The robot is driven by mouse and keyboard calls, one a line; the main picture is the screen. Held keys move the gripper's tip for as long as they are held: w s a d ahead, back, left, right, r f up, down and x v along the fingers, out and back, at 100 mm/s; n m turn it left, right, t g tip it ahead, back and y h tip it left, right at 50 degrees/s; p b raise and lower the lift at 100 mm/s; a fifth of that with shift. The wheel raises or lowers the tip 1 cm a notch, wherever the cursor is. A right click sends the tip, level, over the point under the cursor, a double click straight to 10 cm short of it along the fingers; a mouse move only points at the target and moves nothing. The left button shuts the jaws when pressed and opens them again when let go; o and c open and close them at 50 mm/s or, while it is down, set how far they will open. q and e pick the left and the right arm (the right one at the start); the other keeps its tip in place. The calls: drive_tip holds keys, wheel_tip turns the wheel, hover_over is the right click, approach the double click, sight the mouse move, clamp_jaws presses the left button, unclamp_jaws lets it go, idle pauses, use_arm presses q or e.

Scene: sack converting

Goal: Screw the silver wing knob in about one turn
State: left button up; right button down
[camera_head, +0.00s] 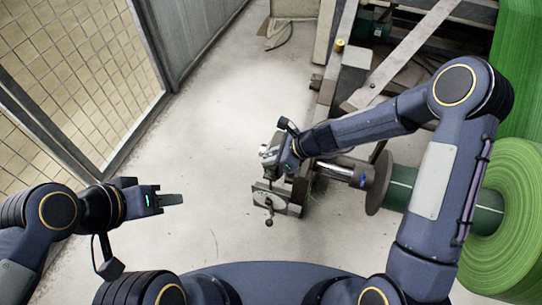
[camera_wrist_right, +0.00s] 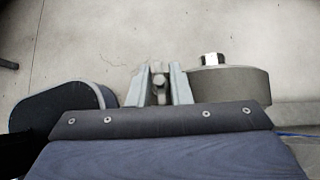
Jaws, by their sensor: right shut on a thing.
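My right gripper (camera_head: 270,158) is at the upper part of a grey machine bracket (camera_head: 293,196), beside the roll shaft. In the right wrist view, my right gripper (camera_wrist_right: 160,82) has its two pale fingers close on either side of a small silver-grey piece (camera_wrist_right: 160,88), which I take to be the wing knob. It is shut on this piece. The knob's wings and thread cannot be made out, and in the head view the gripper covers it. My left gripper (camera_head: 172,200) hangs over bare floor at the left, away from the machine; its finger gap cannot be seen.
A shaft (camera_head: 340,170) runs right from the bracket to a dark disc (camera_head: 378,184) and a green roll (camera_head: 515,225). A small lever with a dark ball (camera_head: 269,221) sticks out low on the bracket. A mesh fence (camera_head: 85,80) stands left. The floor (camera_head: 205,140) between is clear.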

drive_tip(key=c, duration=1.5)
unclamp_jaws()
drive_tip(key=shift+a, duration=0.1)
drive_tip(key=shift+o, duration=0.2)
drive_tip(key=p+v, duration=0.2)
drive_tip(key=v, duration=0.5)
drive_tip(key=shift+d+r, duration=0.25)
drive_tip(key=shift+d, duration=0.1)
